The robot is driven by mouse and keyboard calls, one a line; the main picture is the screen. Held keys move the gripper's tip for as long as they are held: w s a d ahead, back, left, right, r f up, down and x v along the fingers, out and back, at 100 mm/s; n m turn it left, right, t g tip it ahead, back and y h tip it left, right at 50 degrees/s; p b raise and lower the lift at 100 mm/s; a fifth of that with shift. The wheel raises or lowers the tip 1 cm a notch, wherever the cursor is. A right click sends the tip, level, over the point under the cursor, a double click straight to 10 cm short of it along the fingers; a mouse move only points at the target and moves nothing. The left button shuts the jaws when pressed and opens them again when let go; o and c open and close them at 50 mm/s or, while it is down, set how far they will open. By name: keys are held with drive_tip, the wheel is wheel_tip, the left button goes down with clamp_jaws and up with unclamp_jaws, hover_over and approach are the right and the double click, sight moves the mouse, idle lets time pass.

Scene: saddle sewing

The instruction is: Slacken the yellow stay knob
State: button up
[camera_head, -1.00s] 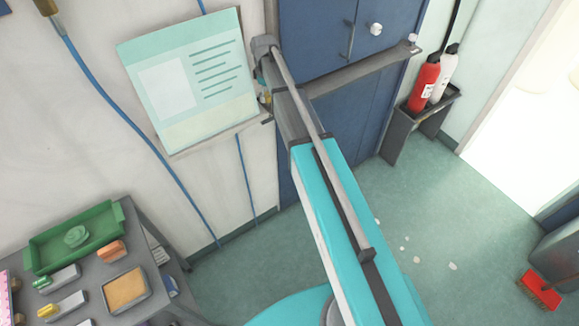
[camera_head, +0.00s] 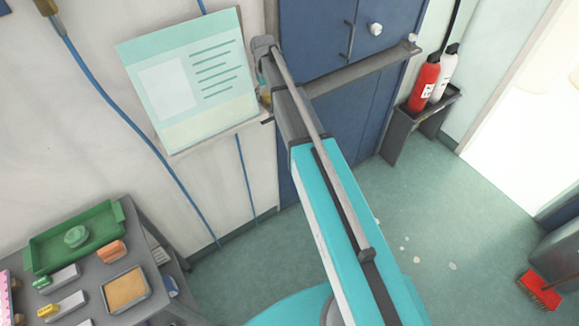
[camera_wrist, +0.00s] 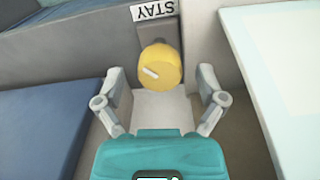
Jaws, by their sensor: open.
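The yellow stay knob (camera_wrist: 160,68) shows in the wrist view, on a grey mount just below a label (camera_wrist: 154,10) that reads STAY upside down. A short pale mark runs aslant on the knob's face. My gripper (camera_wrist: 158,80) is open, with one finger on each side of the knob and a visible gap to it on both sides. I cannot tell how far the fingertips are from it in depth. In the head view my own arm hides most of this spot, and the knob is not clear there.
A blue cabinet (camera_head: 325,150) and a pale green poster (camera_head: 188,80) flank the spot. A grey bar (camera_head: 365,70) crosses the cabinet front. A red extinguisher (camera_head: 424,84) stands in a rack at right. A grey bench with a green tray (camera_head: 45,256) is at lower left.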

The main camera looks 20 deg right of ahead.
drive_tip(key=m, duration=0.7)
drive_tip(key=shift+m, duration=0.3)
wheel_tip(320, 180, up, 14)
drive_tip(key=p, duration=1.4)
drive_tip(key=s+f+n+b, duration=0.2)
drive_tip(key=s+f+b, duration=0.8)
drive_tip(key=s, duration=0.4)
drive_tip(key=s+f+n+b, duration=0.3)
drive_tip(key=s+f+b, duration=0.7)
drive_tip(key=s, duration=0.5)
drive_tip(key=shift+f, duration=0.3)
drive_tip(key=shift+w+a, duration=0.1)
wheel_tip(320, 180, up, 20)
drive_tip(key=m+p, duration=0.3)
drive_tip(key=p, duration=1.6)
hover_over(267, 94)
